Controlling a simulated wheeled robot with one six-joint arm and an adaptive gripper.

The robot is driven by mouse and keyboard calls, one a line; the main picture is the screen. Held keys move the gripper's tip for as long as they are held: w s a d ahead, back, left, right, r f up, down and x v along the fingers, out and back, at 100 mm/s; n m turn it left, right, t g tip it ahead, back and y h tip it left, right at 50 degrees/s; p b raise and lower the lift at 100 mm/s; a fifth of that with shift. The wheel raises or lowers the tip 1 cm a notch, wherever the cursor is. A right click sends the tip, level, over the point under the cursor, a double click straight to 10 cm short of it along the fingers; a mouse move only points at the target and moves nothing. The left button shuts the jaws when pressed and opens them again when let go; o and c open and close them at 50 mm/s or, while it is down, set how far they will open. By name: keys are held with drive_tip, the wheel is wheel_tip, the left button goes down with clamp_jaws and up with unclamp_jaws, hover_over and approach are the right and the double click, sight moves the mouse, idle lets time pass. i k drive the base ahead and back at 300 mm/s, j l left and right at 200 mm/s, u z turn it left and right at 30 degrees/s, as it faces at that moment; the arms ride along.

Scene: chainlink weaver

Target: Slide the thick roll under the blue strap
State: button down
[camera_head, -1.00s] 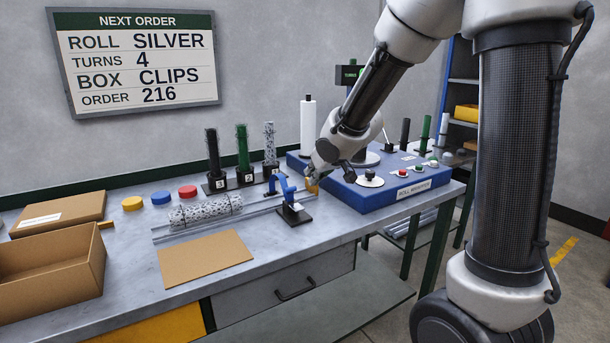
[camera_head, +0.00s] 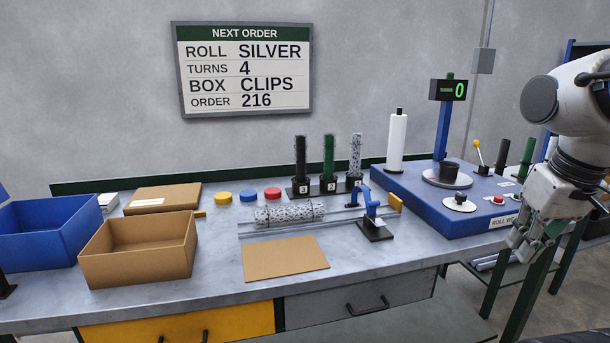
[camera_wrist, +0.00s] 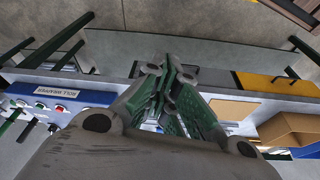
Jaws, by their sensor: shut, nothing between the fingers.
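The thick roll is a silver mesh roll (camera_head: 290,214) lying on its side on the rails (camera_head: 338,218) on the bench. A dark band shows around it near its right end. The blue strap (camera_head: 370,203) arches over the right part of the rails on a dark base. The roll lies left of the strap, apart from it. My gripper (camera_head: 525,250) is at the right in the head view, beyond the strap and by the bench's right end. Its green-padded fingers (camera_wrist: 168,72) are shut and empty in the wrist view.
A yellow block (camera_head: 396,203) sits at the rails' right end. A blue machine (camera_head: 400,190) stands behind and right. A flat cardboard sheet (camera_head: 285,258) lies in front of the rails. An open cardboard box (camera_head: 140,265) and a blue bin (camera_head: 40,250) stand left.

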sight(272, 215)
drive_tip(key=i+j+u, duration=0.85)
drive_tip(key=k+j, duration=0.05)
drive_tip(key=j, duration=0.05)
